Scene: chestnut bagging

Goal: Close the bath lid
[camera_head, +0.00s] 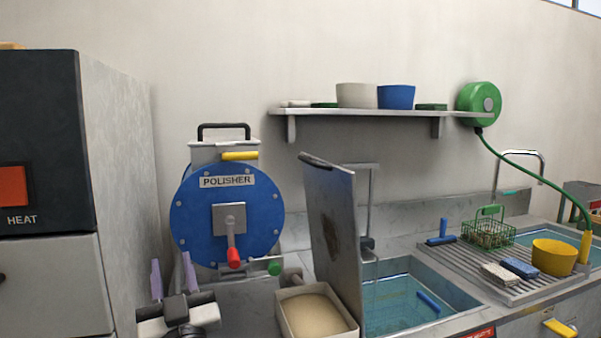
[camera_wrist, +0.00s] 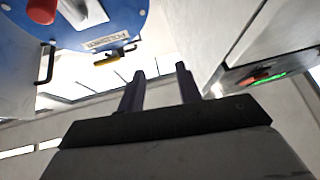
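The bath lid (camera_head: 335,230) is a flat grey metal panel with worn brown patches. It stands nearly upright, tilted slightly, at the left edge of the bath (camera_head: 405,298). The bath is open, with bluish water and a blue object in it. My gripper (camera_head: 173,275) is at the lower left in the head view, well to the left of the lid and in front of the polisher. Its two purple fingers point up, apart and empty. They also show apart in the wrist view (camera_wrist: 161,85), where I cannot see the lid.
The blue polisher (camera_head: 213,248) with a red-knobbed crank stands behind my gripper. A tan-filled tray (camera_head: 313,314) sits in front of the lid. The heat cabinet (camera_head: 40,150) is at left. A drainboard (camera_head: 470,268) with a basket and yellow bowl (camera_head: 554,257) lies right of the bath.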

